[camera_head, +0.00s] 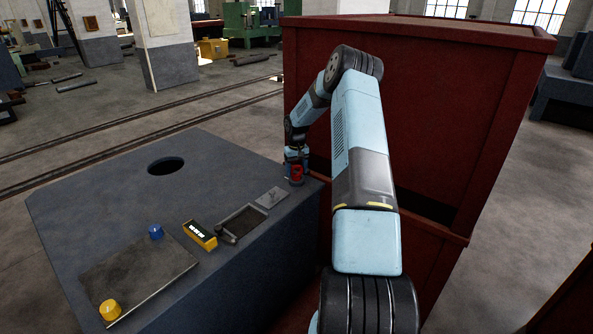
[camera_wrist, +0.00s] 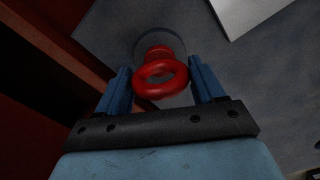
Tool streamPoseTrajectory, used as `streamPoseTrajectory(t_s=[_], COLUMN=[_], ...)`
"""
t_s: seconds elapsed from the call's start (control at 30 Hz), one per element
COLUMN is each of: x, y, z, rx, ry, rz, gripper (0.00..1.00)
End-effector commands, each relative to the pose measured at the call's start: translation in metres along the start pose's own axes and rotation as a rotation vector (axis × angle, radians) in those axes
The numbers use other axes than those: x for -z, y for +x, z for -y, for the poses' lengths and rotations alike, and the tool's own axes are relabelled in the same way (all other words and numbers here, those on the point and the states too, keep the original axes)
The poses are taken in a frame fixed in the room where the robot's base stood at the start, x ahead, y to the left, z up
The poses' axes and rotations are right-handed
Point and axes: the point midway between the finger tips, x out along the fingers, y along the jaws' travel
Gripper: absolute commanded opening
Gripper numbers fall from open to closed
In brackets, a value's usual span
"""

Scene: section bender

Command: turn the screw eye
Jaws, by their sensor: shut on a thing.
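The red screw eye (camera_head: 296,173) stands at the far right corner of the grey bench top, beside the red cabinet. In the wrist view the screw eye (camera_wrist: 158,80) shows as a red ring with a collar behind it, over a round grey base. My gripper (camera_head: 296,161) is over it, reaching down. In the wrist view the blue fingers of my gripper (camera_wrist: 162,84) stand on either side of the ring, shut on it. The screw eye's thread is hidden.
On the bench (camera_head: 100,190) are a round hole (camera_head: 166,166), a pale plate (camera_head: 272,197), a dark tray (camera_head: 243,222), a yellow box (camera_head: 200,235), a blue knob (camera_head: 156,231) and a yellow knob (camera_head: 110,309). The tall red cabinet (camera_head: 440,110) closely borders my arm.

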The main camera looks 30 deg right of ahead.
Motion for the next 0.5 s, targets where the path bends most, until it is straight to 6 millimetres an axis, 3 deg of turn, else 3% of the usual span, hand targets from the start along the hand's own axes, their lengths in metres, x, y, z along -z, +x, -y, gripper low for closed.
streamPoseTrajectory(t_s=[0.5], x=[0.0015], y=[-0.0011], z=[0.0002], rx=[-0.001], ry=[-0.404], rz=[-0.004], gripper=[0.38])
